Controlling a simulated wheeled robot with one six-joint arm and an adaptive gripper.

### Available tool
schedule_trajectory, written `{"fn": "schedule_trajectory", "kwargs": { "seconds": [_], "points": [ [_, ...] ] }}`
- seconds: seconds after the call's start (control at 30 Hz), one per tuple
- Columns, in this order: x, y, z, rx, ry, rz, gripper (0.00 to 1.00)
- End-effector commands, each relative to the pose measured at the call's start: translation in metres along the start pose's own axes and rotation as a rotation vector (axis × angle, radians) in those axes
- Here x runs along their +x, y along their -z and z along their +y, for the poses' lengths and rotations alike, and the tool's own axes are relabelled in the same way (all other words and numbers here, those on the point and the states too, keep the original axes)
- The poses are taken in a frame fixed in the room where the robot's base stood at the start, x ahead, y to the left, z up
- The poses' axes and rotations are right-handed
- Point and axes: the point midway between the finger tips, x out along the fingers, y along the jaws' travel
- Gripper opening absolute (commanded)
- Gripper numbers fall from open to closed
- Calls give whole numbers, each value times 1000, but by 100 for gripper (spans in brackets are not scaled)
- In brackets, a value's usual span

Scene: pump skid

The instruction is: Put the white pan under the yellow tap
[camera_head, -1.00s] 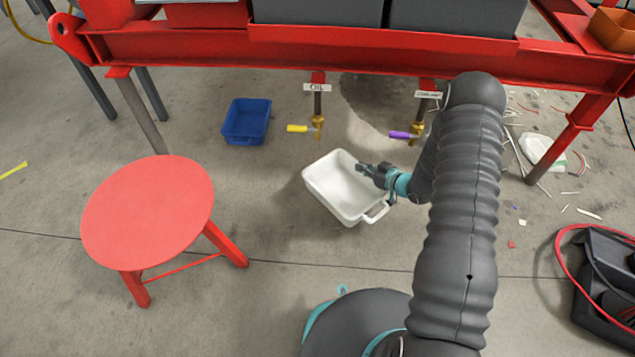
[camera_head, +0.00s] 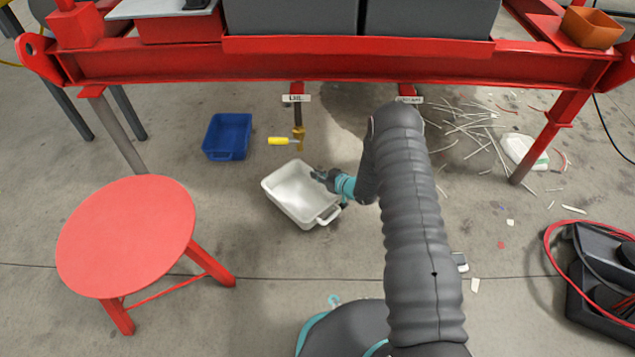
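The white pan (camera_head: 287,197) is a rectangular tub with a handle at its near right end. It is below and in front of the skid's red beam, slightly turned. The yellow tap (camera_head: 283,141) has a yellow lever on a brass body, hanging from the beam under a white label; the pan is nearer to me than the tap. My gripper (camera_head: 322,179) is at the pan's right rim and appears shut on it. The fingertips are small and partly dark against the pan. Whether the pan touches the floor is hard to tell.
A blue tub (camera_head: 228,137) stands on the floor left of the tap. A red stool (camera_head: 125,235) is at the left front. Thin sticks and a white container (camera_head: 524,151) lie at right. A black case (camera_head: 600,285) with a red cable is at far right.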

Motion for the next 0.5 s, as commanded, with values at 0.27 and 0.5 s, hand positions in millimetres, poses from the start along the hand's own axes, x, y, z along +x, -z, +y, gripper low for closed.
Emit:
{"fn": "schedule_trajectory", "kwargs": {
  "seconds": [0.27, 0.5],
  "points": [
    [12, -31, 2, 0, 0, 0, 0],
    [12, -31, 2, 0, 0, 1, 0]
  ]
}}
